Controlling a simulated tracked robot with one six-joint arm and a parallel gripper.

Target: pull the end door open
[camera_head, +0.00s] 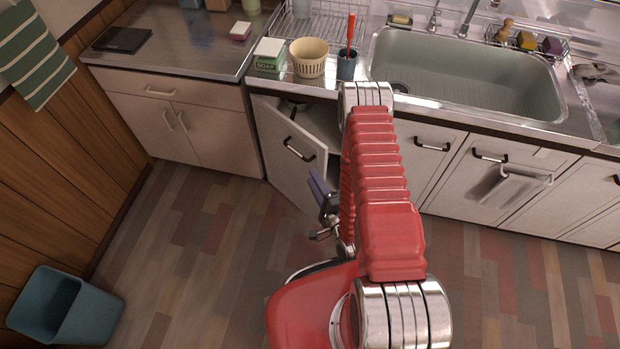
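The end door (284,155) is the pale cabinet door at the left end of the sink unit. It stands partly open, its right edge swung out toward me, with a dark gap showing above and behind it. Its black bar handle (299,149) is in plain sight with nothing on it. My gripper (322,190) is small in view, just at the door's right free edge and below and right of the handle. Its purple-grey finger lies close to the door edge; I cannot tell if they touch. My red arm hides part of the gripper and the cabinet front to its right.
A blue bin (65,308) stands at lower left. The floor (200,240) left of my arm is clear. A soap box (269,55) and a basket (310,58) stand above the door.

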